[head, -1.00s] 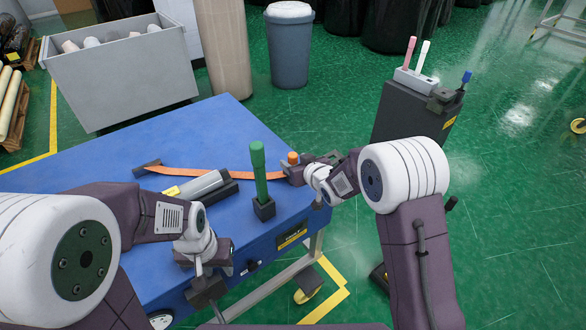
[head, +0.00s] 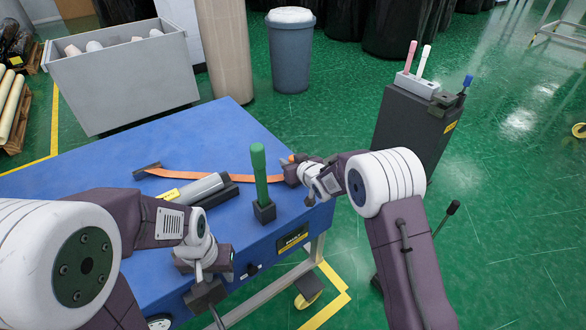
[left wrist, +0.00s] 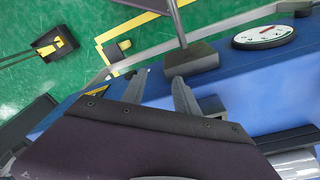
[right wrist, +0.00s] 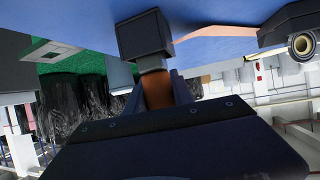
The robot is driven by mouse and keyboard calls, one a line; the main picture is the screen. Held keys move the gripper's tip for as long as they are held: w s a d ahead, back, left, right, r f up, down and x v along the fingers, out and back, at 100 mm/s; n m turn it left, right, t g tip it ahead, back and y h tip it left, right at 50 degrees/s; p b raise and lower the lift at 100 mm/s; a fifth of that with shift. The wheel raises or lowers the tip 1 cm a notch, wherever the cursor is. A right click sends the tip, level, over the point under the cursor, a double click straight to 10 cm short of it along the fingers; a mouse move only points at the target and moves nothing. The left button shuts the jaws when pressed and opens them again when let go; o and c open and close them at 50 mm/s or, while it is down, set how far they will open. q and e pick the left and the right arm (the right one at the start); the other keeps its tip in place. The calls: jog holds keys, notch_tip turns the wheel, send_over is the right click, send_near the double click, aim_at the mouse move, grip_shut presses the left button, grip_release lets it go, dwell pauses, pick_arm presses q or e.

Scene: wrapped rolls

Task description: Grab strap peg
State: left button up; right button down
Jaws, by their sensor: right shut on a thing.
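The strap peg (right wrist: 157,91) is orange and stands in a dark block (right wrist: 146,42) in the right wrist view. My right gripper (right wrist: 158,84) is shut on it, one finger on each side. In the head view my right gripper (head: 292,172) is at the table's right edge and hides most of the peg. An orange strap (head: 215,173) runs across the table from a dark bracket (head: 147,171) to this spot. My left gripper (head: 207,283) is low at the table's front side. Its fingers (left wrist: 160,92) are apart and empty, near a dark block on a rod (left wrist: 191,60).
A green handle (head: 259,170) stands upright in a dark base on the blue table (head: 110,150). A grey cylinder (head: 202,188) lies beside it. A dark stand (head: 412,128) with pink, white and blue handles is at the right. A grey bin (head: 125,90) stands behind the table.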

jog(key=s+d+r+p, duration=0.4)
jog(key=d+r+p, duration=0.1)
jog(key=d+r, duration=0.5)
jog(key=shift+s+d+r+p, duration=0.3)
jog(key=shift+d+r, duration=0.1)
jog(key=shift+r, duration=0.1)
